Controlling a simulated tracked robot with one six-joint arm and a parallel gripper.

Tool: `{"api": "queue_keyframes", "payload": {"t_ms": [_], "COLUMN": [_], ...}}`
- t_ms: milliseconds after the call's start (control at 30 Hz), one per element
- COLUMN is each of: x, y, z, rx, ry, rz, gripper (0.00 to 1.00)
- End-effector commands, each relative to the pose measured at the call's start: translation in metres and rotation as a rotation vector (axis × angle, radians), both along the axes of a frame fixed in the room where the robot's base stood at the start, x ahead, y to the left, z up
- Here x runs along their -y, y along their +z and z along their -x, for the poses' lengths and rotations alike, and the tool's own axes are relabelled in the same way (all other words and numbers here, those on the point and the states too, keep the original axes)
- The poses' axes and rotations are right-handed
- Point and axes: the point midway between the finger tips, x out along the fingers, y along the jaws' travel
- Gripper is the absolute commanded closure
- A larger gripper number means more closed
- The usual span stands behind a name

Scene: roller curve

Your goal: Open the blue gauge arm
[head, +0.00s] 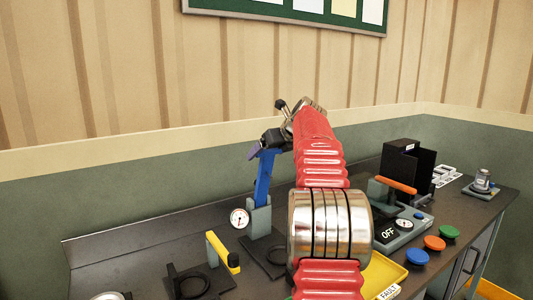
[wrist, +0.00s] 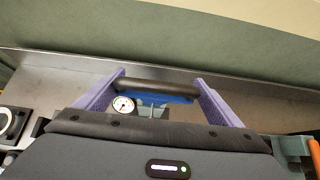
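The blue gauge arm (head: 264,177) stands nearly upright, tilted slightly, on a grey mount with a round white dial (head: 239,219) beside its base. My gripper (head: 258,150) is at its top end. In the wrist view, my gripper's two purple fingers (wrist: 160,78) stand wide apart, one at each end of the arm's dark handle bar (wrist: 158,88). The bar spans the gap between them; whether they press on it cannot be told. A blue part of the arm (wrist: 165,98) shows just below the bar. The dial also shows in the wrist view (wrist: 123,105).
A yellow-handled fixture (head: 222,252) stands left of the blue arm. An orange-handled unit marked OFF (head: 395,230) and blue, orange and green buttons (head: 434,243) are at the right. A yellow tray (head: 384,273) is near the front. The back wall is close behind the bench.

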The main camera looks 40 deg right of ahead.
Motion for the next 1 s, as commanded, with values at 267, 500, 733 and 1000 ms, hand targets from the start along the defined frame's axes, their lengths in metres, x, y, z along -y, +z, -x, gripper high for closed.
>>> {"api": "queue_keyframes", "payload": {"t_ms": [267, 500, 733, 1000], "x": [-0.001, -0.003, -0.005, -0.012], "y": [-0.003, -0.001, 0.006, 0.03], "z": [-0.001, -0.002, 0.005, 0.036], "rx": [-0.005, -0.002, -0.001, -0.001], "ry": [0.004, 0.007, 0.007, 0.007], "rz": [-0.003, -0.003, -0.003, -0.001], "gripper": [0.12, 0.12, 0.12, 0.12]}}
